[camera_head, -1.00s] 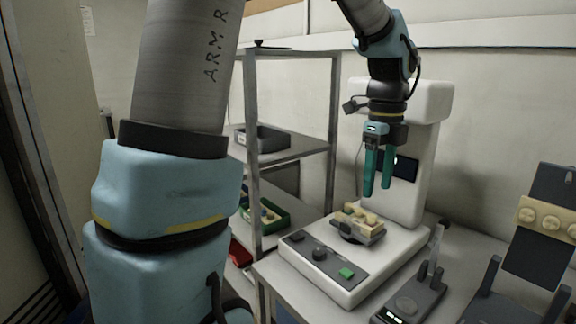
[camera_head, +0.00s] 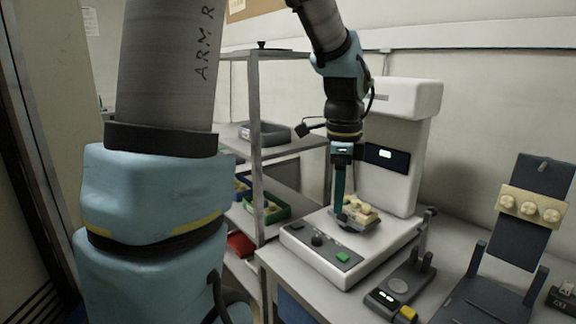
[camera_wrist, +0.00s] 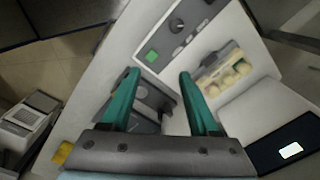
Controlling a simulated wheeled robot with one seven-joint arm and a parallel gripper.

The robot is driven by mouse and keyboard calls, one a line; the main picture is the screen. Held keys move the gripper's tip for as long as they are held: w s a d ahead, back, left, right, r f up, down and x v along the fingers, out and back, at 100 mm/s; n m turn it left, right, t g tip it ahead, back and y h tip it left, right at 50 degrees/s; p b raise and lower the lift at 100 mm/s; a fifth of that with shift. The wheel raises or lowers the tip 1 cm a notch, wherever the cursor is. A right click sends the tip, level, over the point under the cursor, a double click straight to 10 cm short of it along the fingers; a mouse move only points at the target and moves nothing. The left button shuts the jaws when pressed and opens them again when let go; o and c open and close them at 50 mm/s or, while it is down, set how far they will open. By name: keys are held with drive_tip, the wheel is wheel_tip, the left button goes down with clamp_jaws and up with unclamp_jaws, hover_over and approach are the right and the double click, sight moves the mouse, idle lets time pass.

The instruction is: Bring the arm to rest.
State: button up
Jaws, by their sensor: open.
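My gripper (camera_head: 340,190) has teal fingers and hangs pointing down in front of the white machine (camera_head: 400,150) in the head view. One finger hides the other there. In the wrist view my gripper (camera_wrist: 158,82) shows its two fingers spread apart with nothing between them. A beige block with round knobs (camera_head: 362,212) sits on a dark holder on the machine's base, just beside and behind the fingertips in the head view. It also shows in the wrist view (camera_wrist: 228,72), right of the fingers and apart from them.
A grey shelf rack (camera_head: 257,120) stands left of the machine, holding a grey tray (camera_head: 264,139) and a green bin (camera_head: 268,216). A small dark device (camera_head: 400,288) stands right of the machine. A dark stand (camera_head: 515,240) with a beige knobbed block (camera_head: 532,206) is farther right.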

drive_tip(key=s+a+f+n, duration=0.2)
drive_tip(key=a+f+n, duration=0.2)
drive_tip(key=a+n, duration=0.4)
drive_tip(key=s+a+f+n+t, duration=0.1)
drive_tip(key=s+a+f+n, duration=0.1)
drive_tip(key=a+n, duration=0.7)
drive_tip(key=shift+s+a+f+n, duration=0.25)
drive_tip(key=shift+f+n, duration=0.6)
drive_tip(key=shift+n, duration=0.65)
drive_tip(key=shift+c, duration=0.2)
